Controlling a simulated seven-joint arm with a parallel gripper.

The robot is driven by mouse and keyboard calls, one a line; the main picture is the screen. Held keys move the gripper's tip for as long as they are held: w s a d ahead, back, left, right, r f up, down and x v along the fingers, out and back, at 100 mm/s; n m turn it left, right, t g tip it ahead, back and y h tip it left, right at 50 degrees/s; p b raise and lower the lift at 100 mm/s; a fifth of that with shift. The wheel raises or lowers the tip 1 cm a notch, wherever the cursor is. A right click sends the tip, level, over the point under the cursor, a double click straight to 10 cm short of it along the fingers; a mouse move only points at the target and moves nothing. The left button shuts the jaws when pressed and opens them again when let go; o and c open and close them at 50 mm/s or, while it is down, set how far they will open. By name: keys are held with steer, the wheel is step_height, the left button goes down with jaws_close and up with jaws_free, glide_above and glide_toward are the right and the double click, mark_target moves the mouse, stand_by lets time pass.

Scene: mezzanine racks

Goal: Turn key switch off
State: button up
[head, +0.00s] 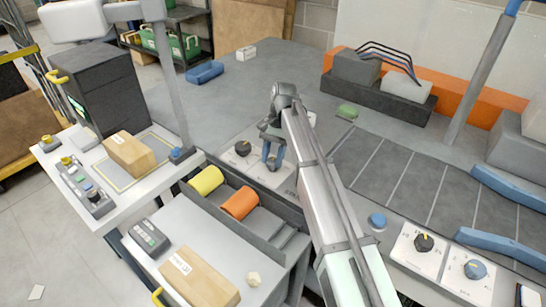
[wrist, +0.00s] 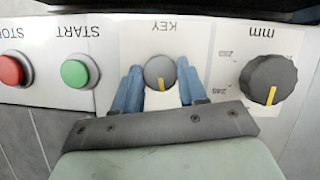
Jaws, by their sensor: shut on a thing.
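The key switch (wrist: 160,73) is a round dark grey knob with a yellow mark, on a white panel under an upside-down "KEY" label. Its yellow mark points to the bottom of the wrist view. My gripper (wrist: 159,80) has its blue fingers shut on the knob, one on each side. In the head view my gripper (head: 272,160) points down onto the white panel (head: 263,172), and the key switch is hidden by the fingers. No on or off marking is readable.
In the wrist view a green START button (wrist: 80,71) and a red STOP button (wrist: 14,70) sit left of the key switch. A larger "mm" dial (wrist: 268,79) sits close on the right.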

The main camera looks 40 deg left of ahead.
steer(key=shift+n, duration=0.4)
steer(key=o, duration=1.1)
steer(key=shift+c, duration=0.2)
steer(key=shift+m, duration=0.3)
